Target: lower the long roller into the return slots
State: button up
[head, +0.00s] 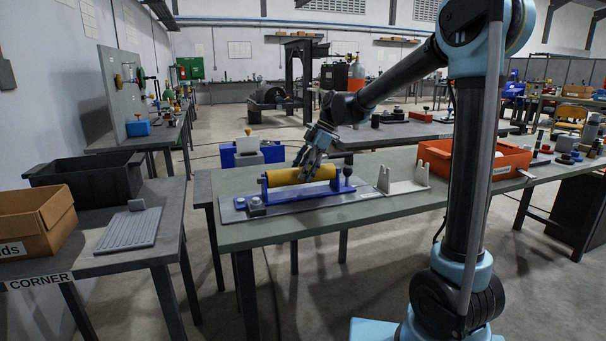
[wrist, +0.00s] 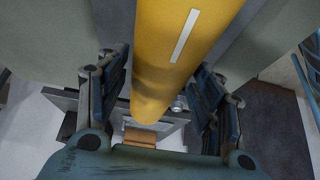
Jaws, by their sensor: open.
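A yellow roller (head: 285,177) lies level along a blue frame (head: 305,195) on the workbench, between the frame's uprights. It runs lengthwise through the wrist view (wrist: 170,50), with a pale stripe on its surface. My gripper (head: 308,160) is over the roller near its middle. In the wrist view my gripper's fingers (wrist: 165,95) stand open on either side of the roller, with visible gaps. A pale grey bracket (head: 405,187) with two uprights stands to the right of the blue frame. I cannot tell which slots are the return slots. The roller's far seat is partly hidden by my gripper.
The blue frame sits on a grey plate (head: 330,203) on the green-topped bench (head: 250,235). A black knob (head: 347,171) stands at the frame's right end. An orange bin (head: 475,158) is farther right. A side table at left holds a cardboard box (head: 30,218) and a ribbed grey tray (head: 130,230).

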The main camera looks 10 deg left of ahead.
jog(key=shift+v, duration=0.95)
dwell(0.3)
jog(key=o, duration=0.6)
jog(key=shift+c, duration=0.2)
